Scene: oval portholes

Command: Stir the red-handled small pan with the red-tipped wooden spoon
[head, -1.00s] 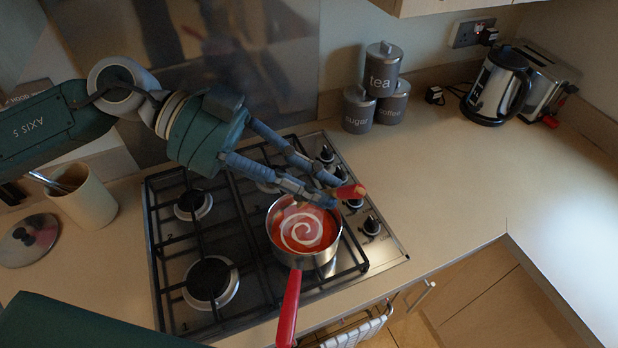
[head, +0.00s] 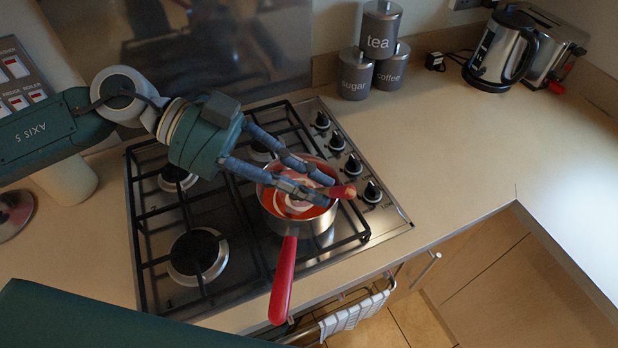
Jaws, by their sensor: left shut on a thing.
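The small pan (head: 313,229) with a red handle (head: 284,280) stands on the front right part of the gas hob. It holds red contents with a pale swirl. My left gripper (head: 325,190) is over the pan, shut on the red-tipped wooden spoon (head: 345,191). The spoon's red end sticks out to the right of the fingers. The fingers hide most of the spoon and part of the pan's contents. I cannot tell how deep the spoon's other end sits. My right gripper is not in view.
The hob (head: 386,228) has black grates and several knobs along its right side. Tea, sugar and coffee canisters (head: 381,30) stand behind, with a kettle (head: 499,52) and toaster (head: 556,50) at back right. The counter right of the hob is clear. A towel (head: 353,314) hangs below the front edge.

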